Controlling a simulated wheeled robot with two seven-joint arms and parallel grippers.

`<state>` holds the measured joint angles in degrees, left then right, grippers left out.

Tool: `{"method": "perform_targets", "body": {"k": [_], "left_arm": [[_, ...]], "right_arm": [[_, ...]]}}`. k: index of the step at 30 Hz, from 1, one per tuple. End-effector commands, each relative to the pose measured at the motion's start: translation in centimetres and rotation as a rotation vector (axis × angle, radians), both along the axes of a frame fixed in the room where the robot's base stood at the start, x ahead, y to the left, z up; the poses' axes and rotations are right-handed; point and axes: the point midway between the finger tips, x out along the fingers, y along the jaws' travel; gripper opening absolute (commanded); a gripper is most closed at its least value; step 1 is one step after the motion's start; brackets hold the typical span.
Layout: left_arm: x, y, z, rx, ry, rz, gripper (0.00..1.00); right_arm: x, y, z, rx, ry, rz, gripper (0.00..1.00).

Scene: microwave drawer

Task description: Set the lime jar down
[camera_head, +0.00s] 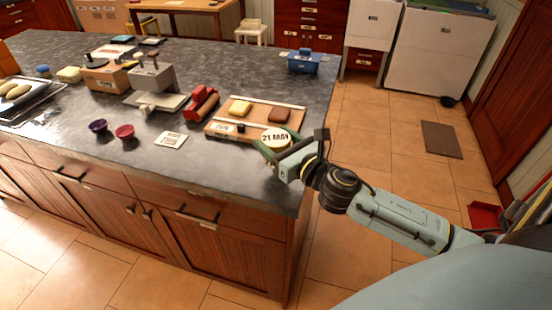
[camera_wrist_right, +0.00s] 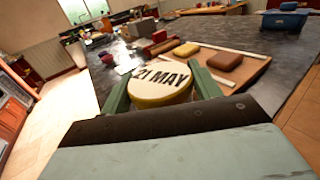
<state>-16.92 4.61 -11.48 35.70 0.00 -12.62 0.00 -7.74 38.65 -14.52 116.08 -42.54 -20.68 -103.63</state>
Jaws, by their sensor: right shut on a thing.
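The jar (camera_wrist_right: 160,85) has a pale yellow round lid or face marked "21 MAY". It sits between the two green fingers of my right gripper (camera_wrist_right: 160,92), which is shut on it. In the head view the jar (camera_head: 276,139) is at the front right corner of the dark countertop (camera_head: 225,165), close to the near edge of a wooden board. My right gripper (camera_head: 268,155) reaches it from the right. The jar's underside is hidden, so I cannot tell if it touches the counter. My left gripper is not in view.
The wooden board (camera_head: 222,130) holds a yellow block (camera_head: 240,108) and a brown block (camera_head: 279,114). A white card (camera_head: 171,140), purple cup (camera_head: 98,126) and red cup (camera_head: 125,132) lie to the left. A blue bin (camera_head: 303,63) stands behind. Counter in front of the board is clear.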

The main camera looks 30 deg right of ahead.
Motion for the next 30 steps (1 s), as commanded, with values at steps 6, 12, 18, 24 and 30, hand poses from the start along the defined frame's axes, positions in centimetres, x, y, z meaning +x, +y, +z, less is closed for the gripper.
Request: {"method": "perform_targets", "body": {"k": [6,12,18,24,30], "left_arm": [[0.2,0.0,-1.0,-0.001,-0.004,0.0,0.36],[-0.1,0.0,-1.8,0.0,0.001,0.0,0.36],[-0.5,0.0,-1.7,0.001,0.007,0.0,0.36],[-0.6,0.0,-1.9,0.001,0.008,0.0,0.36],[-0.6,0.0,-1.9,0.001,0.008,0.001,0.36]], "right_arm": [[0.0,0.0,-2.2,0.002,0.0,-0.002,0.3],[0.0,0.0,-4.1,-0.002,-0.001,-0.001,0.3],[0.0,0.0,-4.0,-0.003,-0.001,0.0,0.3],[0.0,0.0,-4.3,-0.002,0.0,-0.001,0.73],[0.0,0.0,-4.3,-0.002,0.0,-0.001,0.84]]}}
